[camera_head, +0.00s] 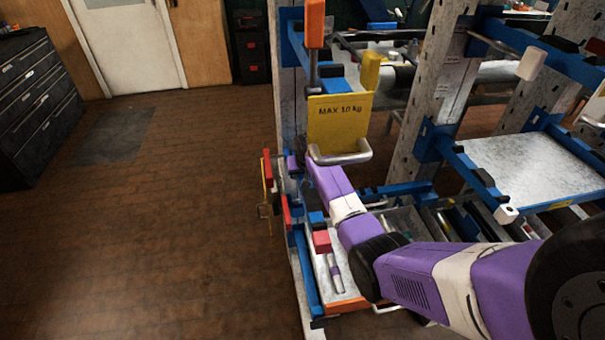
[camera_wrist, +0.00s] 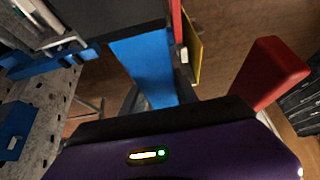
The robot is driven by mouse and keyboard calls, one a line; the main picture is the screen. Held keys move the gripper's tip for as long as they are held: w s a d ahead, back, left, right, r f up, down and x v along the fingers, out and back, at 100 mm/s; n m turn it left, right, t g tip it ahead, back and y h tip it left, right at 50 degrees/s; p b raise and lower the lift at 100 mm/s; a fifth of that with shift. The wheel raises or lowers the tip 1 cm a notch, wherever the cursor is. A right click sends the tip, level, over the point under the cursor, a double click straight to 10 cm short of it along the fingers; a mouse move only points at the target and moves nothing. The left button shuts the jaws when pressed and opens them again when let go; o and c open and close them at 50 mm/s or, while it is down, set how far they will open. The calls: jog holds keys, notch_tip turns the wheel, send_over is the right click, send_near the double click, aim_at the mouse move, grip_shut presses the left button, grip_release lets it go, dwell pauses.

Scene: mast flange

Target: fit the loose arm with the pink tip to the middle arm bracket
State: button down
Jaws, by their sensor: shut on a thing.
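My gripper (camera_wrist: 155,98) is shut on a blue bar (camera_wrist: 145,62) that runs away from it in the wrist view. I cannot see a pink tip on this bar there. In the head view, a pinkish-red block (camera_head: 322,241) shows just below my wrist, next to a small blue piece (camera_head: 316,218). I cannot tell whether these belong to the held bar. My wrist is beside the near upright (camera_head: 289,110), below the yellow sign. My fingers are hidden in the head view. The middle bracket is not clear behind my wrist.
A yellow "MAX 10 kg" plate (camera_head: 340,118) hangs above my wrist. A red block (camera_wrist: 270,72) is close to my gripper at the right of the wrist view. A tray (camera_head: 345,300) sits low on the rack. The floor (camera_head: 180,230) at left is clear.

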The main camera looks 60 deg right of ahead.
jog(key=shift+f, duration=0.3)
jog(key=c, duration=1.1)
grip_release()
jog(key=shift+o, duration=1.3)
jog(key=shift+a, duration=0.1)
jog(key=v, duration=0.7)
jog(key=shift+s+a+r, duration=0.1)
jog(key=shift+r, duration=0.25)
